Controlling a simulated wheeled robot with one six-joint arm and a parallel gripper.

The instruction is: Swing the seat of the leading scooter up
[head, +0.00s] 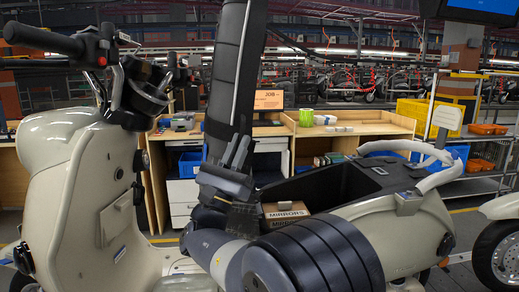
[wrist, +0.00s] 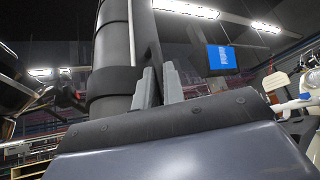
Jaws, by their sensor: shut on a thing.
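The leading scooter (head: 75,175) is cream, with its handlebars at the left and its tail at the right. Its long black seat (head: 228,70) stands nearly upright, its top cut off by the frame. The storage well (head: 345,185) under it is open. My gripper (head: 238,155) is at the lower part of the raised seat, shut on its edge. In the wrist view the seat (wrist: 112,60) rises as a dark banded column, and a thin dark edge of it passes between the grey fingers of my gripper (wrist: 160,85).
A white grab rail (head: 435,170) curves over the tail. Another scooter (head: 500,245) shows at the right edge. Wooden workbenches (head: 350,140), bins and a yellow crate (head: 440,115) stand behind.

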